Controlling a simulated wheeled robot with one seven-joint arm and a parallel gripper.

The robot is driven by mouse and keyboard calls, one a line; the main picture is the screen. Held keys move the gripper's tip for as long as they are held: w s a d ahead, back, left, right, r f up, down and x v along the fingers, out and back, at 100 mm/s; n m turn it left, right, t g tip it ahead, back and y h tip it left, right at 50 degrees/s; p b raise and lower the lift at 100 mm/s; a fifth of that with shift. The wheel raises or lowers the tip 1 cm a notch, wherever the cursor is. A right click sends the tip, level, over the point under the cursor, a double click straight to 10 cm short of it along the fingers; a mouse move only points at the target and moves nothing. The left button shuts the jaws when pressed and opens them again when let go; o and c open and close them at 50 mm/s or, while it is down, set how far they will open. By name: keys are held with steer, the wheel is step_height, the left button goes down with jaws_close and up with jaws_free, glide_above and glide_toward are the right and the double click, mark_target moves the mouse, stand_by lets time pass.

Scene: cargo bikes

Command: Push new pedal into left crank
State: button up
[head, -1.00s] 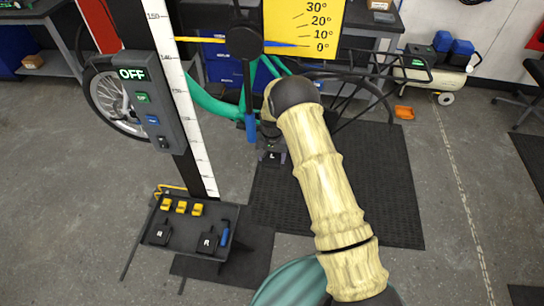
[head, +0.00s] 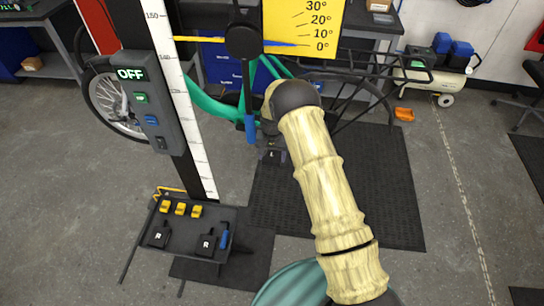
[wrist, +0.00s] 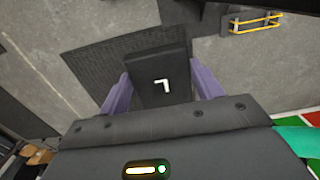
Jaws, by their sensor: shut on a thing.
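My gripper (wrist: 162,90) is shut on a black pedal (wrist: 158,62) marked with an L, held between its purple fingers in the wrist view. In the head view the pedal (head: 272,156) shows small and dark below my wrist, apart from the floor. The teal cargo bike (head: 212,105) stands behind my arm. Its left crank cannot be made out; my arm and the gauge cover that area. Whether the pedal touches the crank cannot be told.
A tray (head: 190,216) at lower left holds yellow blocks, black R-marked pieces and a blue tool. A post with a control box (head: 148,103) reading OFF and a yellow angle gauge (head: 304,25) stand close to my arm. A dark mat (head: 380,190) lies on clear floor.

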steer(key=shift+w+d+b, duration=0.15)
steer(key=shift+w+b, duration=0.35)
steer(key=shift+w, duration=0.25)
steer(key=o, duration=1.2)
steer(key=shift+c, duration=0.2)
step_height(320, 180, up, 12)
steer(key=b, duration=0.3)
steer(key=shift+b, duration=0.3)
